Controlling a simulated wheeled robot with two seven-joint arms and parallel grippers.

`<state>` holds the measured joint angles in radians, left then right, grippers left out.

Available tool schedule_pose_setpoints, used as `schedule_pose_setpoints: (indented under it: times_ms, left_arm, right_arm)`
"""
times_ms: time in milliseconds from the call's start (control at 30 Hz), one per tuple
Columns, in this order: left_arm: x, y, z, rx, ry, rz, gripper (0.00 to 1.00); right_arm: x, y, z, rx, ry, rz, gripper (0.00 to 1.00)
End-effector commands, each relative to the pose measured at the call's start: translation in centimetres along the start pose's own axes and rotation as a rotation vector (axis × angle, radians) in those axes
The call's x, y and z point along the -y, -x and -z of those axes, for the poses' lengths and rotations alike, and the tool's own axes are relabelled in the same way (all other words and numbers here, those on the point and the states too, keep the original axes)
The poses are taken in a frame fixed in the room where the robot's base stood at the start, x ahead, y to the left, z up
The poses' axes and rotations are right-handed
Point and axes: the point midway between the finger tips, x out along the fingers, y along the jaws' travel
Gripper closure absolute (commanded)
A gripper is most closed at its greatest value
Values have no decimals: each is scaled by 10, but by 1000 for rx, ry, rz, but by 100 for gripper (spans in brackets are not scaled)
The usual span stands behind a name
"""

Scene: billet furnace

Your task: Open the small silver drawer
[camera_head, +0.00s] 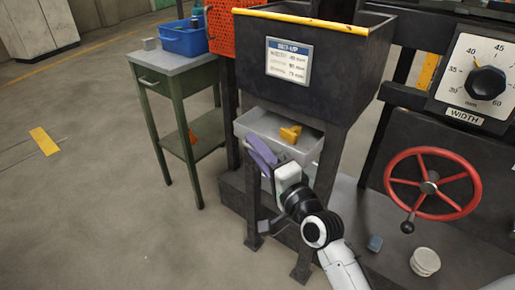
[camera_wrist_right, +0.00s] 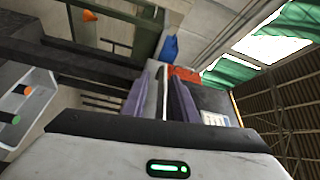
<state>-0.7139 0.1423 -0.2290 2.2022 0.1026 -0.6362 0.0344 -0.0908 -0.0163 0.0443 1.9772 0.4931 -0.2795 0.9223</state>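The small silver drawer is most likely the grey tray (camera_head: 305,148) under the dark hopper, with a yellow object (camera_head: 290,134) in it. My right gripper (camera_head: 261,157) is at the tray's front left, its purple fingers overlapping the tray's front wall. In the right wrist view the purple fingers (camera_wrist_right: 159,100) stand apart. A pale strip (camera_wrist_right: 157,88) shows between them; I cannot tell whether it is touched. A green table (camera_head: 170,95) to the left also has a silver-handled front. My left gripper is not in view.
The hopper (camera_head: 335,75) hangs above the tray, on dark legs. A blue bin (camera_head: 183,40) and orange crate (camera_head: 225,30) stand behind. A red handwheel (camera_head: 450,190) is to the right. Open floor (camera_head: 100,200) lies to the left.

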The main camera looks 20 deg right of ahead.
Motion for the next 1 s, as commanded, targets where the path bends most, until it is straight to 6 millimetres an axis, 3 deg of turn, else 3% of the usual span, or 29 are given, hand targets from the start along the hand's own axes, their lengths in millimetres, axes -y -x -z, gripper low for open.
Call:
schedule_pose_setpoints:
  times_ms: [333, 533, 700, 1000]
  left_arm:
    - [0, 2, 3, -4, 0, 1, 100]
    - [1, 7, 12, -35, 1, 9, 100]
    - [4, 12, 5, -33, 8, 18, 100]
    - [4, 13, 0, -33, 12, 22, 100]
  right_arm:
    - [1, 10, 0, 0, 1, 1, 74]
    - [0, 46, 0, 2, 2, -4, 74]
    - [0, 77, 0, 1, 2, -2, 74]
    - [1, 103, 0, 0, 0, 1, 74]
